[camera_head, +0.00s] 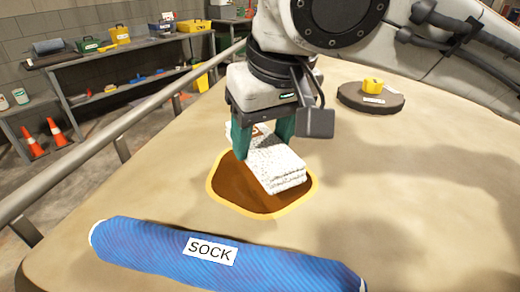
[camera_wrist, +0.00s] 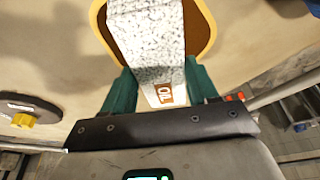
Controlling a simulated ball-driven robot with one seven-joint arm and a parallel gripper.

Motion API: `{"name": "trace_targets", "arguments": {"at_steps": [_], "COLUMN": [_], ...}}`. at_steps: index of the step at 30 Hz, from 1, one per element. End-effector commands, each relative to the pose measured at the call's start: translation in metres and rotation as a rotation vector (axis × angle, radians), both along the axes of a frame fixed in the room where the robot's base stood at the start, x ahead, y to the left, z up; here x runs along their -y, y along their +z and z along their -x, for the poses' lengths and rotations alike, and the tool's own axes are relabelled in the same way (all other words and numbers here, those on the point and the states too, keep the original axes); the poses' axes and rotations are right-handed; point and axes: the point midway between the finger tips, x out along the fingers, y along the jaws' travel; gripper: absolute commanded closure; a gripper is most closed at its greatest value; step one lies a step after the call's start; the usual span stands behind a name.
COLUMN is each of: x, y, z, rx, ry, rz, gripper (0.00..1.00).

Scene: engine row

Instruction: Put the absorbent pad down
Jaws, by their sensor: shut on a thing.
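The absorbent pad (camera_head: 278,168) is a thick white speckled stack. My gripper (camera_head: 262,140) is shut on it, with a green finger on each side. The pad is over a brown patch with a yellow-orange rim (camera_head: 221,192) on the tan surface. I cannot tell whether the pad touches the patch. In the wrist view the pad (camera_wrist: 147,45) lies between the green fingers (camera_wrist: 158,88) and has a small brown label near the gripper. The brown patch (camera_wrist: 198,30) shows on both sides of it.
A blue roll labelled SOCK (camera_head: 150,246) lies in front of the patch. A dark round disc (camera_head: 352,97) with a yellow item (camera_head: 372,85) is at the back right. A metal rail (camera_head: 130,117) runs along the left. The surface right of the patch is clear.

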Motion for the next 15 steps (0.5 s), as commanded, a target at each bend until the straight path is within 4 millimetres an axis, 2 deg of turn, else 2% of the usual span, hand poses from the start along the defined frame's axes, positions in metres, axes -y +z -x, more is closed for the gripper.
{"name": "trace_targets", "arguments": {"at_steps": [6,12,15], "x": [-0.001,-0.001,-0.001], "y": [-0.016,-0.041,-0.045], "z": [-0.012,-0.012,-0.012], "rx": [-0.002,0.001,0.001], "ry": [-0.002,-0.001,-0.001], "rz": [0.000,0.000,0.000], "gripper": [0.71,0.71,0.71]}}
